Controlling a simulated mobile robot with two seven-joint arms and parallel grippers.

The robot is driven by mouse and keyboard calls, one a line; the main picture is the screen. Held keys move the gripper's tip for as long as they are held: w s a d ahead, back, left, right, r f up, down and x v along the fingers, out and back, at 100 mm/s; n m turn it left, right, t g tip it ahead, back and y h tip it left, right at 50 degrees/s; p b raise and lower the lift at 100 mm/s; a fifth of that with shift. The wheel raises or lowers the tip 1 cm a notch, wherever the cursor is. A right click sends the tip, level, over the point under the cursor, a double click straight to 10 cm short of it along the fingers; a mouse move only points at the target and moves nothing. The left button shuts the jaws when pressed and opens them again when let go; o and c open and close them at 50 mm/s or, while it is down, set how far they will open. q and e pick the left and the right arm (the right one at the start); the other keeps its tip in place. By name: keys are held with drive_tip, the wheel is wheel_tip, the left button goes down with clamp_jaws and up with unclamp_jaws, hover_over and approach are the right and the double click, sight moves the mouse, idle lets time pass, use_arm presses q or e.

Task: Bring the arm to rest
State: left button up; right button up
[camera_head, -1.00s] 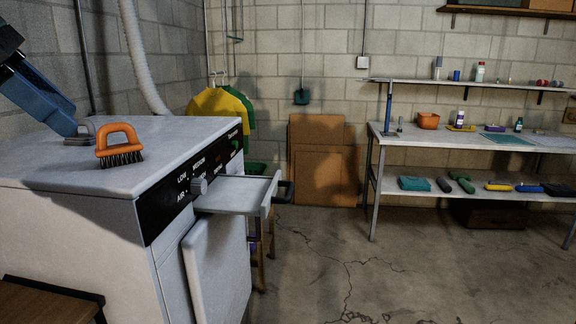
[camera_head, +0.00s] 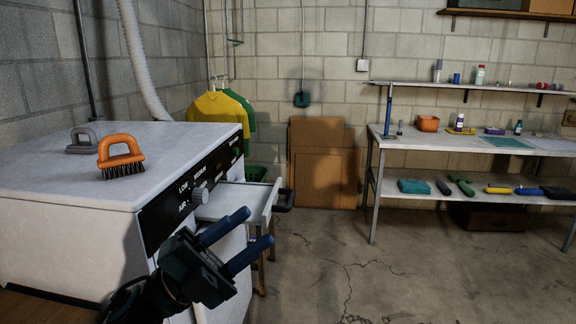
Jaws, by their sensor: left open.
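My left gripper (camera_head: 236,240) is in the lower middle of the head view, in front of the white machine (camera_head: 60,240). Its two blue fingers are parallel and spread apart, pointing up and to the right, with nothing between them. The fingers overlap the view of the pulled-out drawer (camera_head: 232,203) and the machine's front; I cannot tell whether they touch. My right gripper does not show.
An orange-handled brush (camera_head: 121,156) and a grey brush (camera_head: 82,141) lie on the machine's top. A workbench (camera_head: 470,145) with bottles and tools stands at the right. Cardboard panels (camera_head: 322,165) lean on the back wall. The middle floor is clear.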

use_arm(q)
drive_tip(key=a+f+n+t+y+p, duration=0.1)
drive_tip(key=a+f+n+t+y, duration=0.3)
drive_tip(key=f+n+y, duration=0.55)
drive_tip(key=a+f+n+t+y, duration=0.2)
drive_tip(key=f+n+t+y, duration=0.4)
drive_tip(key=f+n, duration=0.65)
drive_tip(key=s+a+f+n+g+y, duration=0.2)
drive_tip(key=s+f+n+g+y, duration=0.2)
drive_tip(key=s+f, duration=1.1)
drive_tip(key=f+n+g, duration=0.1)
drive_tip(key=n+g, duration=0.1)
drive_tip(key=g, duration=0.1)
drive_tip(key=shift+f+n+p, duration=0.3)
drive_tip(key=shift+f+n, duration=0.1)
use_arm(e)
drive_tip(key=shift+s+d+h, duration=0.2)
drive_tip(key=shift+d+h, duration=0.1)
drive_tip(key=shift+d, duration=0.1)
use_arm(q)
drive_tip(key=shift+a, duration=0.1)
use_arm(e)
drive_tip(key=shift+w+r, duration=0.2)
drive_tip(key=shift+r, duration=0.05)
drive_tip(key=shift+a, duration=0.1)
